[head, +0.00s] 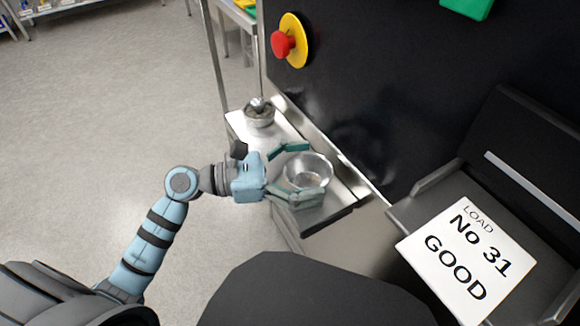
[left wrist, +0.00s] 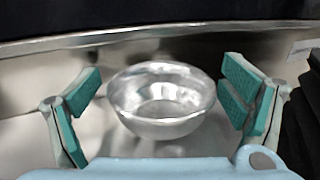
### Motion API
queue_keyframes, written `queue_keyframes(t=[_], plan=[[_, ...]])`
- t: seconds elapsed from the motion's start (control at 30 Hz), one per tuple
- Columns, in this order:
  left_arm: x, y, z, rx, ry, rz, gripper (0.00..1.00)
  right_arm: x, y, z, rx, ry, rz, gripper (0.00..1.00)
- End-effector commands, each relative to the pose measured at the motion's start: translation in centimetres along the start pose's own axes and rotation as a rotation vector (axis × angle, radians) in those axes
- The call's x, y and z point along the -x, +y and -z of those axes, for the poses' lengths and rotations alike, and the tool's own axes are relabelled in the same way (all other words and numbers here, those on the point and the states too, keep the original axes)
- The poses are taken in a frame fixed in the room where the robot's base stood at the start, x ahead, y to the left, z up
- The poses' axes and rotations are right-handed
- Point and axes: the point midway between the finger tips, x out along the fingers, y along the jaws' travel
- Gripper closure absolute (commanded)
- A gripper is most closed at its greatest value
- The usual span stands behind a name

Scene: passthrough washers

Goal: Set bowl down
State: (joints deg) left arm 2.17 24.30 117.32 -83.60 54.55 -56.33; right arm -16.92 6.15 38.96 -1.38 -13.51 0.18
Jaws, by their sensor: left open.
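A shiny metal bowl (head: 306,170) stands upright on a narrow metal shelf (head: 318,214) beside the black machine. In the left wrist view the bowl (left wrist: 162,101) looks empty and sits between my left gripper's green fingers, with a gap on each side. My left gripper (head: 291,170) is open around the bowl, coming in from the left. The same gripper (left wrist: 160,105) shows both fingers spread in the left wrist view. My right gripper is in neither view.
A second metal bowl (head: 259,113) with something in it stands at the shelf's far end. A red emergency button (head: 284,44) is on the machine's black panel (head: 370,90). A sign (head: 466,258) lies at right. The floor at left is clear.

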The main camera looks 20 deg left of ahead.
Motion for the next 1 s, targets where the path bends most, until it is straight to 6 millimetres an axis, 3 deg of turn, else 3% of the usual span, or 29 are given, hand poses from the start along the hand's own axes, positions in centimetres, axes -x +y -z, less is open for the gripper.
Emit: queue_keyframes(t=[0.17,0.47,0.7,1.0], plan=[[0.6,0.0,-0.1,-0.001,0.005,-0.001,0.08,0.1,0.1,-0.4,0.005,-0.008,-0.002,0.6],[7.3,-0.1,0.1,0.002,0.014,0.001,0.08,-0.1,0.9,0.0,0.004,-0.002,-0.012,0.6],[11.4,0.0,-0.4,0.006,0.009,0.0,0.08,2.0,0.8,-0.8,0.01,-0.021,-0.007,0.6],[12.1,0.0,-0.2,0.0,0.001,-0.001,0.08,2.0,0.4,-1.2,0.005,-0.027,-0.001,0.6]])
